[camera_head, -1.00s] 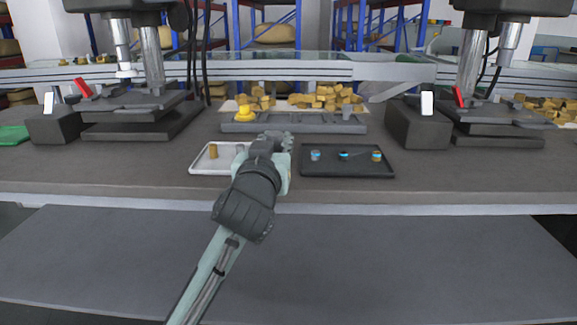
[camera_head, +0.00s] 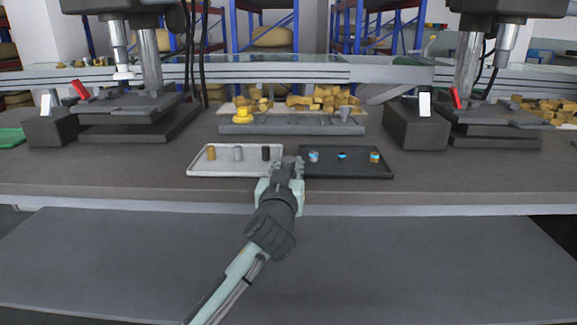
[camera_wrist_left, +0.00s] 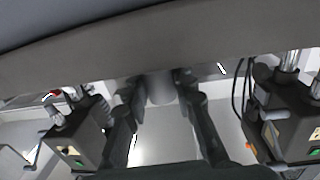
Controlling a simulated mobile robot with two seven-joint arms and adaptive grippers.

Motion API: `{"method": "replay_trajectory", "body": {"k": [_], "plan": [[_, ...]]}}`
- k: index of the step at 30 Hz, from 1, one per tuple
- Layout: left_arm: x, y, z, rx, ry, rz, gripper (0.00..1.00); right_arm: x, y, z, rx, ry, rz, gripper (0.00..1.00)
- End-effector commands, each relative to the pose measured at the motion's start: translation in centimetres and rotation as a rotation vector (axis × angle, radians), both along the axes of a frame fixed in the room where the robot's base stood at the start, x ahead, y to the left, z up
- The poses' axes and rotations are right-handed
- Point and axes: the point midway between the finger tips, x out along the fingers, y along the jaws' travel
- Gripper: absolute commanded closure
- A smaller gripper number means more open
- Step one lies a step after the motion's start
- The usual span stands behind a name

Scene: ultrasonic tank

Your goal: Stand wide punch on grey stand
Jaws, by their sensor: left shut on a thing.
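My left gripper (camera_head: 290,163) is over the gap between the white tray and the dark tray. In the left wrist view its fingers (camera_wrist_left: 160,80) are closed around a grey piece (camera_wrist_left: 160,91), which I take to be the wide punch. Its lower end is not clear. The grey stand (camera_head: 270,129) is a long low bar behind the trays, apart from the gripper. A yellow piece (camera_head: 243,116) stands at its left end and a grey tapered piece (camera_head: 345,114) at its right end. My right gripper is not in view.
The white tray (camera_head: 222,173) holds brass, silver and black cylinders. The dark tray (camera_head: 350,173) holds three small blue-marked pieces. Presses stand at left (camera_head: 140,115) and right (camera_head: 490,125). Brass blocks (camera_head: 325,97) lie behind the stand. The bench between trays and stand is clear.

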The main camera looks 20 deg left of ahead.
Motion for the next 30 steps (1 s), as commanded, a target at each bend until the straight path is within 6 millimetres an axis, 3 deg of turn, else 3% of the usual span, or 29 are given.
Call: {"method": "replay_trajectory", "body": {"k": [4, 5, 10, 21, 24, 30], "plan": [[0.0, 0.0, -0.2, 0.0, -0.003, 0.0, 1.0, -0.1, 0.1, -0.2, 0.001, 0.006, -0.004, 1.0], [0.0, 0.0, -0.3, -0.001, 0.0, 0.0, 0.74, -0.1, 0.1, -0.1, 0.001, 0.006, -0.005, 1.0], [0.0, 0.0, -0.2, -0.001, 0.0, 0.0, 0.54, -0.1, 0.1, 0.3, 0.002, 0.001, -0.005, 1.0], [0.0, 0.0, 0.3, 0.001, -0.001, 0.0, 0.54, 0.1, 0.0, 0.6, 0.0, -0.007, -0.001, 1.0], [-1.4, -0.4, -0.1, -0.003, 0.0, -0.002, 0.54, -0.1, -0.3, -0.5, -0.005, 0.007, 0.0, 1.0], [-5.7, -1.2, -0.2, -0.004, 0.001, -0.002, 0.54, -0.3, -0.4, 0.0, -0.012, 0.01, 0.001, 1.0]]}}
